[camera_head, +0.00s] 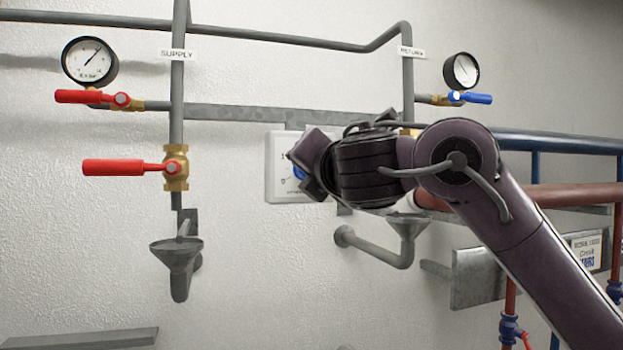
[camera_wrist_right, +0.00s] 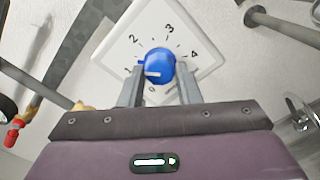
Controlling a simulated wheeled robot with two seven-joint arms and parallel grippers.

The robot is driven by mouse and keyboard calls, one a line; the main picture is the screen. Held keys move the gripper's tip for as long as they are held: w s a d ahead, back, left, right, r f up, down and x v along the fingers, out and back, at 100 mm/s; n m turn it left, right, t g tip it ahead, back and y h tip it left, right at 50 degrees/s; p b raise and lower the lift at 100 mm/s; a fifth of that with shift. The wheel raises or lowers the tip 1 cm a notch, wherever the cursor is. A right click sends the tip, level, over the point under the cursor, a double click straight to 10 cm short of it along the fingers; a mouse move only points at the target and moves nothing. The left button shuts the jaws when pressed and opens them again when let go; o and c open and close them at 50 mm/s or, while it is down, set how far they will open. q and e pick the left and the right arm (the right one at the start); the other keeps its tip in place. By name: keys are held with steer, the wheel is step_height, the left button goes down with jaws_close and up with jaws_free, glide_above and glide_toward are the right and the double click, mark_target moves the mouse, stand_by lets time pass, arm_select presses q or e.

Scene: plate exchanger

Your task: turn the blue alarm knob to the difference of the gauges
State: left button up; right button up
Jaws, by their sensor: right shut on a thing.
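The blue alarm knob (camera_wrist_right: 159,62) sits on a white dial plate (camera_wrist_right: 118,50) with numbers from 0 to 4. A small blue tip sticks out on its left, close to the 1, and a white mark shows on its near side. My right gripper (camera_wrist_right: 159,72) is shut on the knob, one finger on each side. In the head view my right wrist hides most of the knob. The supply gauge (camera_head: 90,62) at the left has its needle toward the upper right. The return gauge (camera_head: 461,71) is small and angled; I cannot read its value. My left gripper is not in view.
Red-handled valves (camera_head: 127,167) are on the supply pipe (camera_head: 177,80), and a blue lever (camera_head: 470,97) is under the return gauge. Drain funnels (camera_head: 176,255) stand below. Blue and red-brown pipes run along the right wall. The wall around the dial is mostly clear.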

steer(key=m+b, duration=0.5)
steer(key=m, duration=1.4)
steer(key=shift+w+f, duration=0.1)
steer(key=shift+m, duration=0.4)
steer(key=o, duration=0.7)
steer(key=shift+o, duration=1.3)
steer(key=b+v, duration=0.4)
steer(key=v, duration=0.4)
